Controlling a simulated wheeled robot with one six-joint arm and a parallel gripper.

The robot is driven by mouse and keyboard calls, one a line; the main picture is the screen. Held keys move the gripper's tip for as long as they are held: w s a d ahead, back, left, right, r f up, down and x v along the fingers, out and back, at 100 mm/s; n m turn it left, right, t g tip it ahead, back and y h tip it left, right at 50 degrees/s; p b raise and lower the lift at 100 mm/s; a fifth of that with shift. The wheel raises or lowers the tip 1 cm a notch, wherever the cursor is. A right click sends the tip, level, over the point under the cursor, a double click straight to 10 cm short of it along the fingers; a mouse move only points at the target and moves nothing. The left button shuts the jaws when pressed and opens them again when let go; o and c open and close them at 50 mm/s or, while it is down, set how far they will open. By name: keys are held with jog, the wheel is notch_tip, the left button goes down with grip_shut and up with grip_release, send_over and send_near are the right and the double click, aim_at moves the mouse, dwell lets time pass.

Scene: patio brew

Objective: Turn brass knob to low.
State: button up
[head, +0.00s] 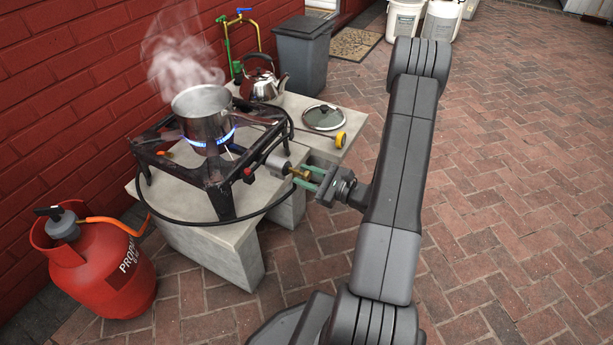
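The brass knob (299,173) is on the right side of the black burner stand (220,195), at the end of a short metal valve body (279,164). My gripper (301,176) reaches in from the right, with its two green fingers at either side of the knob. The fingers are apart with the knob between them; the picture is too small to tell whether they press on it. The knob's setting cannot be read. Blue flame (212,143) burns under a steaming metal pot (204,112) on the stand.
A concrete bench (222,245) carries the burner, with a black hose along its front. A kettle (262,82), a glass lid (323,117) and a yellow round object (340,139) are behind. A red propane cylinder (105,270) stands left. Brick paving is clear at right.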

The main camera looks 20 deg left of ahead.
jog(key=c, duration=0.5)
jog(key=shift+o, duration=0.2)
jog(key=shift+m, duration=0.4)
jog(key=m+p, duration=0.2)
jog(key=m, duration=0.1)
jog(key=shift+r+m+p, duration=0.15)
jog(key=shift+m+p, duration=0.15)
jog(key=shift+p, duration=0.1)
jog(key=m+p, duration=0.2)
jog(key=m, duration=0.3)
jog(key=shift+m+p, duration=0.3)
jog(key=shift+p, duration=0.05)
jog(key=m+p, duration=0.2)
jog(key=m, duration=0.3)
jog(key=shift+m+p, duration=1.05)
jog(key=shift+m, duration=1.75)
